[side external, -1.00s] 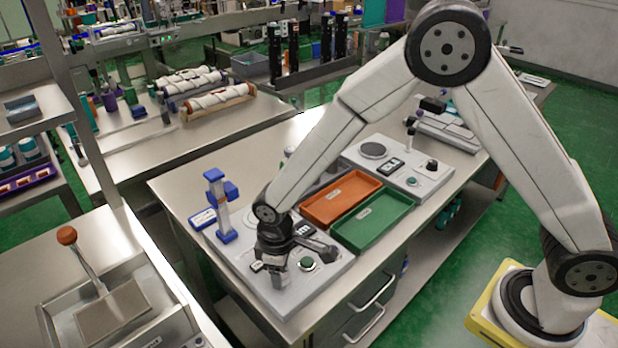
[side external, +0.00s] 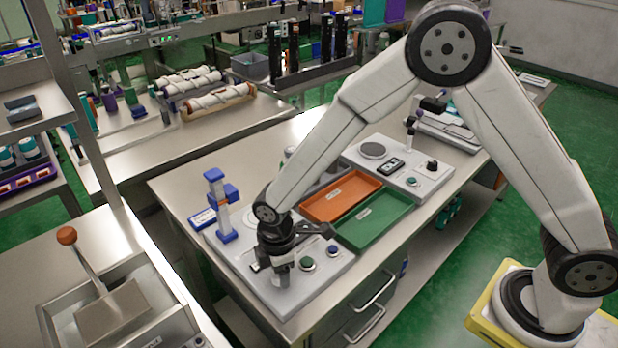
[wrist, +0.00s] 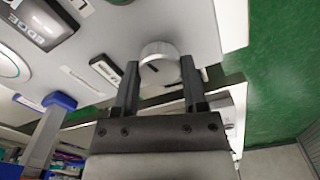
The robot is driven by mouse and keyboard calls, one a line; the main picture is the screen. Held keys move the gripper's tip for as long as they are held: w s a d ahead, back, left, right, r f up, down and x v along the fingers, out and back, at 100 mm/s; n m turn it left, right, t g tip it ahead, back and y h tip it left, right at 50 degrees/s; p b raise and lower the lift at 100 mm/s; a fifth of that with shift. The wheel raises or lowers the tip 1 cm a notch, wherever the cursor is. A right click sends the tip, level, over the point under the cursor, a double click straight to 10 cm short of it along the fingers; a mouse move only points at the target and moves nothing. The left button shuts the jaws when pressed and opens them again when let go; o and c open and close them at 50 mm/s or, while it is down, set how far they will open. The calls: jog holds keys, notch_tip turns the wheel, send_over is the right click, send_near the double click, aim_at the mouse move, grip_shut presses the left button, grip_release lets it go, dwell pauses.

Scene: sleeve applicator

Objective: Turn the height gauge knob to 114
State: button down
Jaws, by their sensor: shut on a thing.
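The height gauge knob (wrist: 160,58) is a silver round knob with a dark pointer line, in the upper middle of the wrist view. My gripper (wrist: 160,78) has one dark finger on each side of it and is shut on it. In the side view my gripper (side external: 281,276) points down at the front left of the grey panel (side external: 318,280), and hides the knob there. A small dark display (wrist: 106,70) lies left of the knob in the wrist view; its reading is too small to tell.
A blue and white post (side external: 221,205) stands behind my gripper. A green button (side external: 306,264) and a dark button (side external: 332,251) are right of it. Orange (side external: 340,194) and green (side external: 372,219) trays lie farther right. A display marked EDGE (wrist: 45,20) is at the wrist view's upper left.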

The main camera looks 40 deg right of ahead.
jog(key=shift+c, duration=0.7)
grip_release()
jog(key=shift+r, duration=0.1)
jog(key=shift+r, duration=3.8)
jog(key=shift+d, duration=0.1)
jog(key=s+d+r+m+t, duration=0.1)
jog(key=s+d+m, duration=0.4)
jog(key=d+m, duration=0.2)
jog(key=s+d+r+m+t, duration=0.1)
jog(key=s+d+m, duration=0.5)
jog(key=d, duration=0.5)
jog(key=shift+d+r+m+t, duration=0.2)
jog(key=shift+m+t, duration=0.1)
jog(key=shift+m, duration=0.3)
